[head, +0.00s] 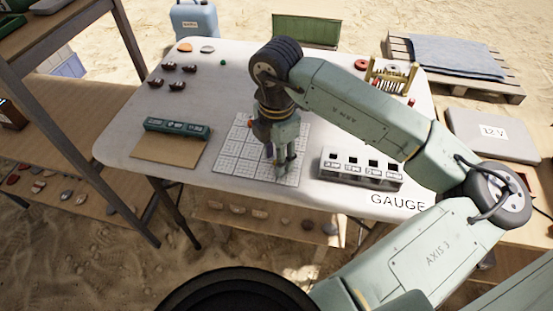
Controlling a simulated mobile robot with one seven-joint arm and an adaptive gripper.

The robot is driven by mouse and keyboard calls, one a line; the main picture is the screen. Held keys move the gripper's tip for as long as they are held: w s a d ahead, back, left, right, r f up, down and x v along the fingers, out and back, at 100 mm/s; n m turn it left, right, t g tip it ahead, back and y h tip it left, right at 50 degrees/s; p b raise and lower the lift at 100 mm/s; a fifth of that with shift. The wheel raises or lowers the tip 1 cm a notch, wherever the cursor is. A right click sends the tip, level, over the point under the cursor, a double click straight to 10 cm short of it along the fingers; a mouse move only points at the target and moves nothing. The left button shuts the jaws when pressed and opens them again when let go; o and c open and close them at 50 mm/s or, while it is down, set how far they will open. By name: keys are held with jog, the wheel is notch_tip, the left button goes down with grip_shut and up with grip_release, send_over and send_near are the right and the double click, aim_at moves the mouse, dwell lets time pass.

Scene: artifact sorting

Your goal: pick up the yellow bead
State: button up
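I cannot make out a yellow bead in the head view; it may be hidden by my gripper or arm, or too small to see. My gripper (278,172) points down over the white grid sheet (232,160) on the white table (225,95). Its fingertips are low, close to the sheet's right half. I cannot tell whether they touch the sheet, how far apart they are, or whether anything is between them.
A small green ball (223,62) lies at the back of the table. Several dark brown pieces (177,84) lie left. A dark green box (178,128) sits by a brown board (168,149). A white slotted block (360,170) and a brass-coloured rack (392,77) stand right.

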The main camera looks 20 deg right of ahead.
jog(key=shift+c, duration=0.2)
jog(key=c, duration=0.7)
jog(key=shift+c, duration=0.2)
jog(key=shift+r, duration=0.15)
